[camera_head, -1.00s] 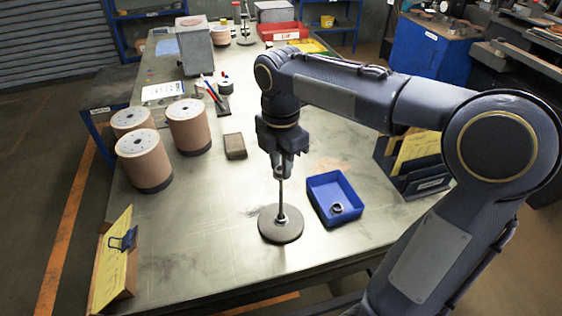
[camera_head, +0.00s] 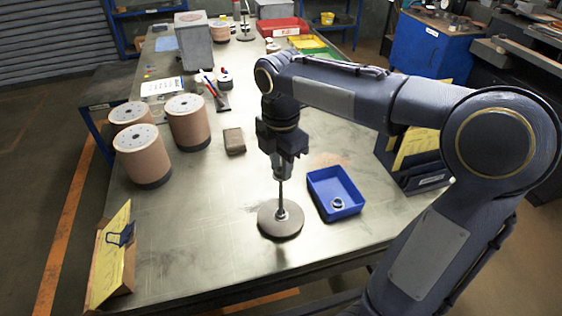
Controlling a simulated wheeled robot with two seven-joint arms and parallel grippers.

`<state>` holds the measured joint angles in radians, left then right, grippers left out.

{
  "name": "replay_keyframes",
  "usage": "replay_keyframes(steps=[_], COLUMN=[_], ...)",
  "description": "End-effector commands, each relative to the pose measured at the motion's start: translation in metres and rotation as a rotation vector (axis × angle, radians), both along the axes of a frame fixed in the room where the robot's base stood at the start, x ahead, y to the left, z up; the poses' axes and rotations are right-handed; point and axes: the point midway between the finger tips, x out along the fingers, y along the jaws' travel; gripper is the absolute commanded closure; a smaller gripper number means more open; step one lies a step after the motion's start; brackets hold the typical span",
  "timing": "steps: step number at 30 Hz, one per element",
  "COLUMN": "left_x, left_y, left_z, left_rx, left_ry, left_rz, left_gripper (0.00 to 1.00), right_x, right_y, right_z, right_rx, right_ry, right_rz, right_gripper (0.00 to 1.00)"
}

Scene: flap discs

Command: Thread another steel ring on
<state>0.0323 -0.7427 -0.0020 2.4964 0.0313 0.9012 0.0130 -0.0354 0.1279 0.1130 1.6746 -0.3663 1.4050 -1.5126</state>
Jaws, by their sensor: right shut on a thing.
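My right gripper (camera_head: 282,170) is directly over the upright metal rod (camera_head: 281,192), with its fingers pointing down around the rod's upper end. It is shut on what looks like a steel ring, mostly hidden by the fingers. I cannot tell whether this ring is around the rod or just above it. The rod rises from a round grey-brown disc base (camera_head: 268,226), with a small light collar at its foot. Another steel ring (camera_head: 338,203) lies in the blue tray (camera_head: 319,185) right of the stand. My left gripper is not in view.
Several tan cylinders (camera_head: 142,155) stand on the left of the metal table (camera_head: 205,240). A brown block (camera_head: 234,141) lies left of the gripper. A clipped yellow sheet (camera_head: 110,255) stands at the front left. A document holder (camera_head: 412,175) is at right.

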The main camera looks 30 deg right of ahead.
Motion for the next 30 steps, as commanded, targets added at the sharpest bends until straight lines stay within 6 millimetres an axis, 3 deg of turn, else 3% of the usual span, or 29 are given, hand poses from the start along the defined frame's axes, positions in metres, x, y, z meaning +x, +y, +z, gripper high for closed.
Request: replay_keyframes(steps=[23, 30], left_x=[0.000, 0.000], left_y=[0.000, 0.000], left_z=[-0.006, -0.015], left_rx=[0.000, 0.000], left_ry=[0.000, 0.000], left_rz=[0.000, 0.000], left_gripper=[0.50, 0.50], right_x=[0.000, 0.000], right_y=[0.000, 0.000], right_z=[-0.011, -0.024], right_rx=[0.000, 0.000], right_ry=[0.001, 0.000], right_rz=[0.000, 0.000], right_gripper=[0.97, 0.97])
